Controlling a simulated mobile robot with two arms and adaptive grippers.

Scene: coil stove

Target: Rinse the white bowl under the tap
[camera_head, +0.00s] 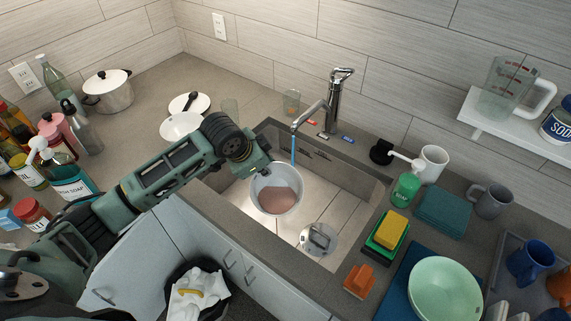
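The white bowl (265,203) is in the sink opening, below the tap (333,104), with a pinkish-brown patch inside it. A thin blue stream of water (293,150) runs from the spout down toward the bowl's far right rim. My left gripper (262,168) is at the bowl's upper left rim and appears shut on it; its fingertips are small and partly hidden. The bowl seems held above the floor of the sink (340,208). My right gripper is not in view.
A round metal piece (318,239) lies in the sink near its front. A yellow sponge (391,229), a green bottle (404,190) and a pale green bowl (445,290) stand to the right. White plates (181,126) and a pot (108,92) are at the back left.

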